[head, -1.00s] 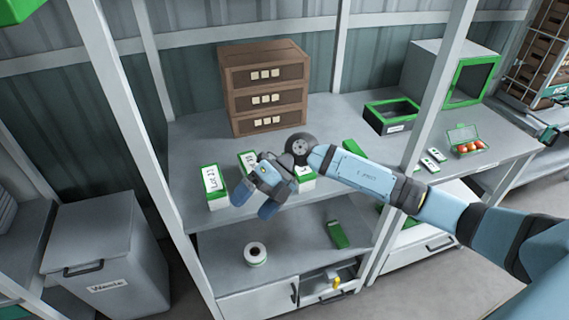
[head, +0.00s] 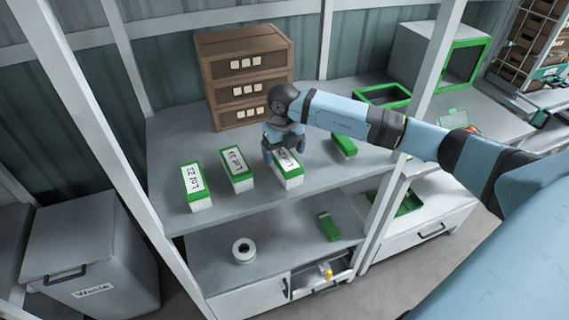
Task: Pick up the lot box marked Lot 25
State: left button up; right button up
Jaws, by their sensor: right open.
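Three white lot boxes with green tops stand in a row on the upper shelf. The left box (head: 195,187) and the middle box (head: 237,168) show labels starting with "Lot", but I cannot read their numbers surely. The right box (head: 289,174) has its label partly covered by my right gripper (head: 284,154). That gripper points down, open, at the back end of the right box. I cannot tell whether its fingers touch the box. My left gripper is not in view.
A brown drawer cabinet (head: 246,83) stands behind the boxes. A green box (head: 344,145) lies to the right on the shelf (head: 222,212). Shelf posts rise at left and right. A tape roll (head: 244,250) is on the lower shelf, and a waste bin (head: 89,245) stands left.

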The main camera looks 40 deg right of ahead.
aim_at(285, 157)
jog(key=shift+f+p, duration=0.35)
jog(key=shift+f, duration=0.3)
jog(key=f+p, duration=0.1)
jog(key=f, duration=0.3)
jog(key=shift+d, duration=0.2)
jog(key=shift+w, duration=0.1)
jog(key=c, duration=1.1)
